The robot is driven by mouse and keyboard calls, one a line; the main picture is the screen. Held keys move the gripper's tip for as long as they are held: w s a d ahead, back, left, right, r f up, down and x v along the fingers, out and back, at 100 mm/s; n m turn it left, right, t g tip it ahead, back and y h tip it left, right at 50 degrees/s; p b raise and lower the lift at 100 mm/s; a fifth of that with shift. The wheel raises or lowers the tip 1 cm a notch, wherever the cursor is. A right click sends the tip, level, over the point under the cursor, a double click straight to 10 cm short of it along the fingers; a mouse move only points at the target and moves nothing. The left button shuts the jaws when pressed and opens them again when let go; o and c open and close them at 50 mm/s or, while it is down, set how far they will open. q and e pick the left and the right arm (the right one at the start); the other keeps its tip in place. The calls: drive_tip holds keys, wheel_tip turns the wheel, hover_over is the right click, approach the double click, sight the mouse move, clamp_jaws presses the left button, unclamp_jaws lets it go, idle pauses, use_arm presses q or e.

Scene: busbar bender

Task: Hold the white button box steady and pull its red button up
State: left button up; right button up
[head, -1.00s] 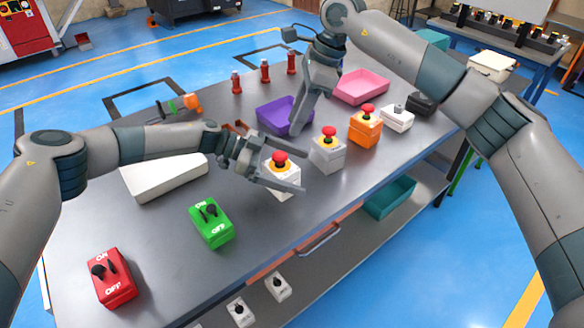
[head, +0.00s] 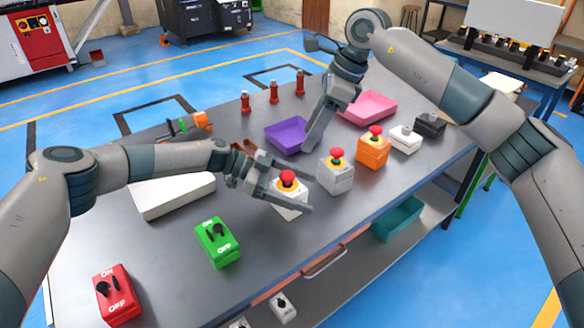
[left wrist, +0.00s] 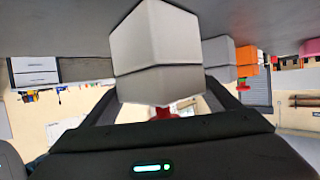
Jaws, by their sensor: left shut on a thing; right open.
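The white button box (head: 290,205) stands on the grey workbench, with its red button (head: 288,178) on a yellow collar on top. My left gripper (head: 303,193) is shut on the box, one finger along each side. In the left wrist view the white box (left wrist: 158,50) appears upside down between the fingers, its red button (left wrist: 163,113) partly hidden by the gripper body. My right gripper (head: 310,145) is open and empty, pointing down beside the purple tray, behind and to the right of the white box and apart from the red button.
A grey button box (head: 336,178) stands close right of the white one, then an orange one (head: 372,150). The purple tray (head: 288,134) lies behind. Green (head: 217,243) and red (head: 116,296) switch boxes sit front left. A white slab (head: 175,195) lies left, under my left arm.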

sight(288, 174)
drive_tip(key=shift+f, duration=0.1)
drive_tip(key=x, duration=1.1)
drive_tip(key=shift+a+f, duration=0.15)
drive_tip(key=shift+f, duration=0.25)
